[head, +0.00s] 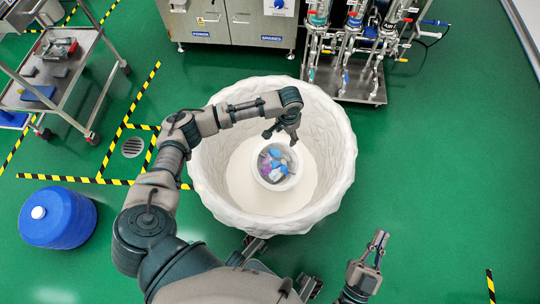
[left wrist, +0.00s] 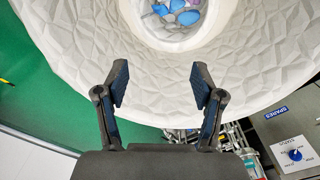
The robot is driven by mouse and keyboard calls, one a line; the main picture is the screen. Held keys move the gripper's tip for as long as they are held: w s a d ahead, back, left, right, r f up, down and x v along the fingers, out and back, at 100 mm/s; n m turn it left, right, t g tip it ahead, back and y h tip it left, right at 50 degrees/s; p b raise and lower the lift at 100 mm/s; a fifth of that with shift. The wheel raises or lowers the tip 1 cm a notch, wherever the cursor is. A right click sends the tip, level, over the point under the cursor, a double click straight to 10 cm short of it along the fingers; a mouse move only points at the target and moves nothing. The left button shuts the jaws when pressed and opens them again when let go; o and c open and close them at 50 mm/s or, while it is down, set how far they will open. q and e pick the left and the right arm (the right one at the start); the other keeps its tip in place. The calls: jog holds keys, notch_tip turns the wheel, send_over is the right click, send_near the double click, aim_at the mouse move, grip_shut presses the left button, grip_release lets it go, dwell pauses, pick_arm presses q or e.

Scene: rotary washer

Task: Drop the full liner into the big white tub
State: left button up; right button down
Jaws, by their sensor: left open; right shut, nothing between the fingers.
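The big white tub (head: 338,165) with crinkled walls stands on the green floor in the head view's middle. The full liner (head: 289,180), a small white round container with blue, purple and grey pieces in it, is inside the tub. It also shows at the top of the left wrist view (left wrist: 150,36), cut off by the edge. My left gripper (head: 281,134) reaches over the tub just beyond the liner, open and empty; its spread fingers show in the left wrist view (left wrist: 157,80). I cannot tell if the liner touches the tub floor. My right gripper (head: 378,240) is shut and empty, outside the tub at lower right.
A blue drum (head: 58,220) stands at left, near a metal cart (head: 75,70). A grey cabinet (head: 225,20) and a pipe rack (head: 345,80) stand behind the tub. Yellow-black floor tape and a round drain (head: 132,147) lie at left. Floor at right is clear.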

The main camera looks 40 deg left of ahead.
pick_arm(q)
notch_tip(320, 180, up, 12)
jog(key=shift+d+f, duration=0.2)
jog(key=shift+f, duration=0.05)
jog(key=shift+w+a, duration=0.1)
jog(key=shift+f, duration=0.1)
